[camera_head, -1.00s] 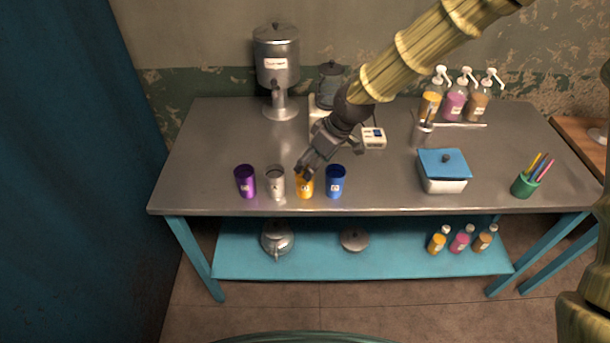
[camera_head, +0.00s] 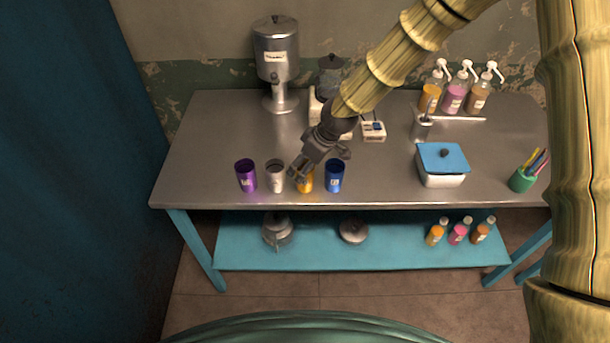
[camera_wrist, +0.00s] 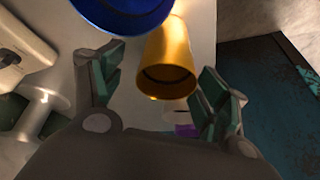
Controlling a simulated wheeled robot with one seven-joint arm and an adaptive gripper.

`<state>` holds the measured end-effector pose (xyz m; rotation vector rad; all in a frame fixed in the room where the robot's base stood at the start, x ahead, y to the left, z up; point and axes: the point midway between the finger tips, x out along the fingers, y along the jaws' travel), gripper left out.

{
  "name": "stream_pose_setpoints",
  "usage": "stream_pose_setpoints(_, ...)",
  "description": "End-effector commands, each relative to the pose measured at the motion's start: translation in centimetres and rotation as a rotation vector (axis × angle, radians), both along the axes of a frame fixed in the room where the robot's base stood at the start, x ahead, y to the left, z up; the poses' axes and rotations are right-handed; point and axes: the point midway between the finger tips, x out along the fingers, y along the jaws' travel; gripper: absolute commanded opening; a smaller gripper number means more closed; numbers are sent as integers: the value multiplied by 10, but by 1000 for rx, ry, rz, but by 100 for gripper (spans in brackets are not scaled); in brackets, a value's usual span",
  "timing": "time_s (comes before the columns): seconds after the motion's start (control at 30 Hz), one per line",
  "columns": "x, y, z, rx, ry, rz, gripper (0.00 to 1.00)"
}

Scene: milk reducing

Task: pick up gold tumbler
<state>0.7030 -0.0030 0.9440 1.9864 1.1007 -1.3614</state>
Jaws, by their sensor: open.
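The gold tumbler (camera_head: 306,184) stands near the front edge of the metal table, partly hidden behind my gripper in the head view. It stands between a silver tumbler (camera_head: 275,176) on its left and a blue tumbler (camera_head: 335,176) on its right. My gripper (camera_head: 300,172) is open at the gold tumbler. In the wrist view the gold tumbler (camera_wrist: 167,62) shows ahead, between the lines of the two spread fingers (camera_wrist: 160,100), and nothing is gripped. Whether a finger touches it cannot be told.
A purple tumbler (camera_head: 246,176) ends the row on the left. The blue tumbler's rim (camera_wrist: 122,12) lies close to one finger in the wrist view. A metal dispenser (camera_head: 277,62), a blender (camera_head: 328,80) and a blue-lidded box (camera_head: 442,165) stand farther off. The table (camera_head: 215,130) is clear at left.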

Motion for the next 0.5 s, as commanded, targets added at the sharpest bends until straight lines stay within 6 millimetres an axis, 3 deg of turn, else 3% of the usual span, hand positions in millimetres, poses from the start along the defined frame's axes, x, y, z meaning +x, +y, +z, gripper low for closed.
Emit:
stream_pose_setpoints(0.23, -2, 7, -25, -1, 2, 0, 74)
stream_pose_setpoints(0.5, 0, 11, -37, -1, 1, 0, 74)
